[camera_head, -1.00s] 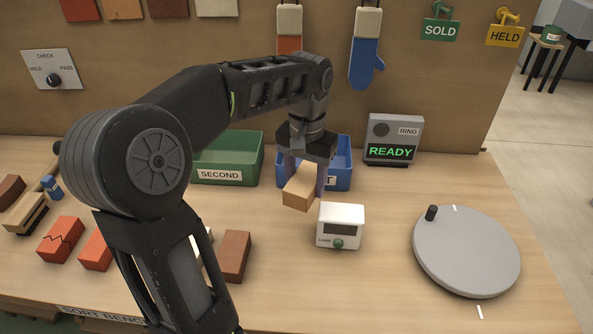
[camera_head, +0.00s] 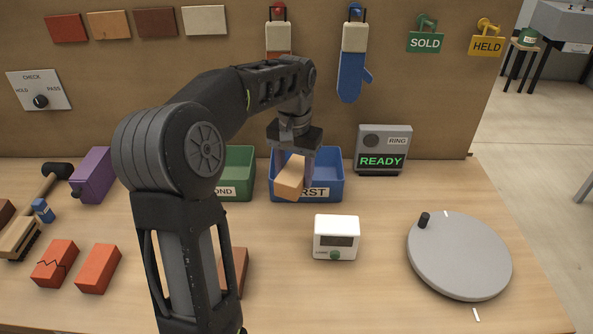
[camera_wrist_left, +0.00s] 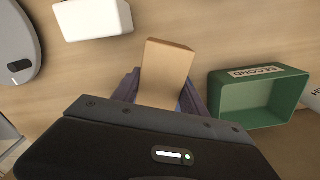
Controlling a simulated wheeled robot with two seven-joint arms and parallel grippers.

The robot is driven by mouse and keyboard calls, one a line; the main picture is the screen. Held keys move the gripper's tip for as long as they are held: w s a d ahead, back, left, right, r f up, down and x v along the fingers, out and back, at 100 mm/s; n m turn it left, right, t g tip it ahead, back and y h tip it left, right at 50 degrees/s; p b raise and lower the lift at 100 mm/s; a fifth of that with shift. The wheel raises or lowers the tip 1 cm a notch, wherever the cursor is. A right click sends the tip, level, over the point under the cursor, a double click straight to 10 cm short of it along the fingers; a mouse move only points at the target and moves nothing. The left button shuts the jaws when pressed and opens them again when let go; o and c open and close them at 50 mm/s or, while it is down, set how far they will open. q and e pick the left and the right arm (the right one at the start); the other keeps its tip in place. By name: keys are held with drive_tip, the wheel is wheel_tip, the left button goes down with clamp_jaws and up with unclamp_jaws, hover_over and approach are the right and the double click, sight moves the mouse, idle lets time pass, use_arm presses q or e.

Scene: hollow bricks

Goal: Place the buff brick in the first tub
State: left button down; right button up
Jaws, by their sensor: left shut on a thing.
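The buff brick (camera_head: 290,178) is gripped and tilted in my left gripper (camera_head: 293,165), in front of and over the near edge of the blue first tub (camera_head: 334,188). In the left wrist view the brick (camera_wrist_left: 166,72) sits between the two fingers of my left gripper (camera_wrist_left: 160,95). The brick hides part of the blue tub's label, leaving "RST" readable. The inside of the blue tub is partly hidden by the gripper. My right gripper is not in view.
The green second tub (camera_head: 240,178) is just left of the blue one, partly behind my arm. A white timer (camera_head: 336,238) stands in front. A grey turntable (camera_head: 460,258) is at right. Red bricks (camera_head: 98,269) and a purple object (camera_head: 92,175) lie at left.

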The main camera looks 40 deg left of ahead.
use_arm(q)
drive_tip(key=w+a+p, duration=0.5)
drive_tip(key=w+a, duration=0.3)
drive_tip(key=w, duration=0.2)
wheel_tip(320, 180, down, 6)
drive_tip(key=shift+s+r, duration=0.1)
drive_tip(key=shift+s, duration=0.05)
drive_tip(key=shift+f, duration=0.4)
wheel_tip(320, 180, down, 4)
drive_tip(key=shift+f+p, duration=0.1)
drive_tip(key=shift+p, duration=0.25)
drive_tip(key=shift+a+f+p, duration=0.15)
drive_tip(key=shift+f+p, duration=0.05)
drive_tip(key=shift+p, duration=0.2)
drive_tip(key=shift+f, duration=0.1)
drive_tip(key=shift+f, duration=0.1)
